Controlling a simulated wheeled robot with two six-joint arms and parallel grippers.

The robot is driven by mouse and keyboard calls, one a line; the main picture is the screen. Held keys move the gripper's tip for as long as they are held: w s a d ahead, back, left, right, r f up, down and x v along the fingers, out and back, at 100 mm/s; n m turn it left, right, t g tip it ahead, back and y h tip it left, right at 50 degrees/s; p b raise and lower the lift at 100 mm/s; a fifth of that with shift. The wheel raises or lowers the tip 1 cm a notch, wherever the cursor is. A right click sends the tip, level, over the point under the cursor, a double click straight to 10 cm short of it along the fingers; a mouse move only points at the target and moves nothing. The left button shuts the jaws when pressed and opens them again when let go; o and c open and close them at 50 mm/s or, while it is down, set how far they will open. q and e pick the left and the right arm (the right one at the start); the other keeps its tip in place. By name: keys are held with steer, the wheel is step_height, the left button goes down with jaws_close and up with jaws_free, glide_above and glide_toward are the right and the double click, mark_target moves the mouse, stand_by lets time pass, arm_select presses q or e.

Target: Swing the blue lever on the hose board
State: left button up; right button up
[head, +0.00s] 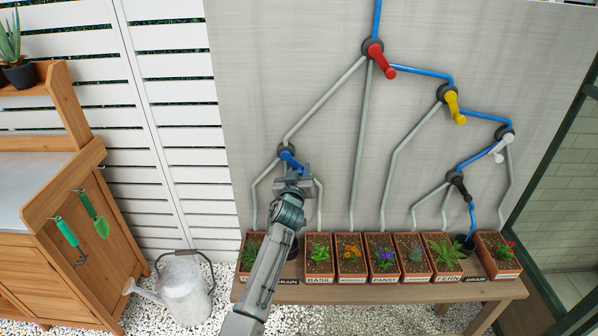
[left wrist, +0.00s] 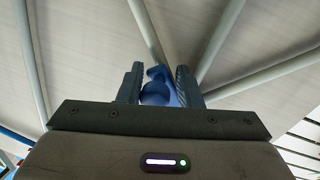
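The blue lever (head: 290,159) sits on a dark round hub at the left of the hose board (head: 300,60). Its handle points down and to the right. My left gripper (head: 293,180) is at the handle and hides its lower end. In the left wrist view the blue lever (left wrist: 157,92) lies between the two fingers (left wrist: 160,88), with blue filling nearly the whole gap, so the gripper looks shut on it. My right gripper is not in view.
Red (head: 380,60), yellow (head: 454,108), white (head: 501,147) and black (head: 459,187) levers sit higher or farther right. Blue hose runs past them to a dark drain pot (head: 464,243). Potted plants line the bench (head: 400,292). A watering can (head: 183,289) stands at lower left.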

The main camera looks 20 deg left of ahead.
arm_select(q)
jaws_close()
steer(key=shift+a+r, duration=0.1)
steer(key=shift+r, duration=0.1)
stand_by(0.3)
